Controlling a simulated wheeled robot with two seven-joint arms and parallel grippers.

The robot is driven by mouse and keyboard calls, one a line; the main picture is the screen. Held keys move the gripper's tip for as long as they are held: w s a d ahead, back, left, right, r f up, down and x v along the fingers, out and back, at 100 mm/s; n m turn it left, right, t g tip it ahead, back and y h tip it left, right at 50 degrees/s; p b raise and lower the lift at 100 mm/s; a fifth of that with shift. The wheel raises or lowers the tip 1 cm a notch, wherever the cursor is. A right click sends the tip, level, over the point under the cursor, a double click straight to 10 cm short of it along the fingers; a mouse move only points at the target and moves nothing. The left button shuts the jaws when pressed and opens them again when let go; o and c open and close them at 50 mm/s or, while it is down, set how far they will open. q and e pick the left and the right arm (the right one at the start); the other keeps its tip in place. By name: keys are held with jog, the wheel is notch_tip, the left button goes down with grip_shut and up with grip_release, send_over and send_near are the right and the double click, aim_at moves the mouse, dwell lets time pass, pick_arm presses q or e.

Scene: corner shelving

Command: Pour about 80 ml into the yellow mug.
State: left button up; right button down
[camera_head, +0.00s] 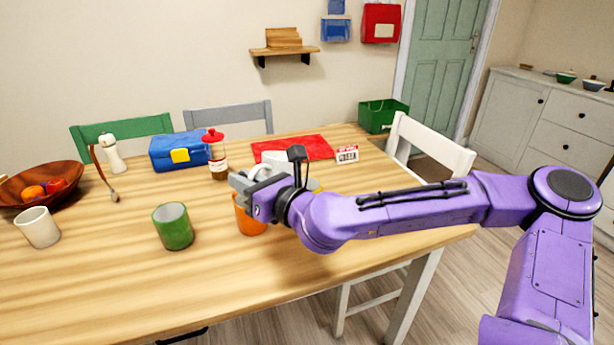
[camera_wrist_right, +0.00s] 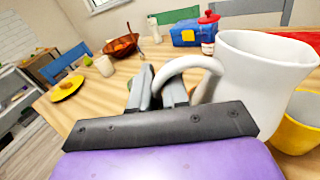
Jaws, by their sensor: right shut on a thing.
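My right gripper (camera_head: 246,184) is shut on the handle of a white jug (camera_wrist_right: 262,85). In the right wrist view the handle passes between the fingers (camera_wrist_right: 165,88), and the jug fills the right side. In the head view only pale parts of the jug (camera_head: 276,157) show behind my gripper. The yellow mug (camera_wrist_right: 301,125) is in the lower right corner of the wrist view, beside the jug and cut off by the frame. The liquid is hidden. My left gripper is not in view.
An orange cup (camera_head: 249,222) stands just below my right gripper in the head view. A green mug (camera_head: 173,228), a white cup (camera_head: 38,228), a fruit bowl (camera_head: 30,190), a red-capped bottle (camera_head: 217,160) and a blue box (camera_head: 178,151) stand on the table.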

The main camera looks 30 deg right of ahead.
aim_at(273, 154)
jog(key=d+m+p, duration=0.1)
jog(key=w+d+r+m+p, duration=0.1)
jog(key=d+m+p, duration=0.1)
jog(key=shift+w+d+r+m, duration=0.2)
jog(key=shift+w+d+m, duration=0.1)
jog(key=shift+m, duration=0.1)
jog(key=shift+w+d+m+g+p, duration=0.25)
jog(key=shift+d+m+g+p, duration=0.2)
jog(key=shift+m+p, duration=0.5)
jog(key=shift+w+d+f+m+y+p, duration=0.1)
jog(key=shift+d+m+y+p, duration=0.1)
jog(key=shift+m, duration=0.45)
jog(key=shift+d+m+y+p, duration=0.1)
jog(key=shift+m+p, duration=0.1)
jog(key=shift+m, duration=0.7)
jog(key=shift+w+d+m+p, duration=0.1)
jog(key=shift+d+m+p, duration=0.05)
jog(key=shift+m+p, duration=0.2)
jog(key=shift+w+d+r+m+p, duration=0.3)
jog(key=shift+d+m+p, duration=0.2)
jog(key=shift+m+p, duration=0.2)
jog(key=shift+w+d+m+p, duration=0.2)
jog(key=shift+d+m+p, duration=0.35)
jog(key=shift+m, duration=0.3)
jog(key=shift+w+d, duration=0.1)
jog(key=shift+d, duration=0.15)
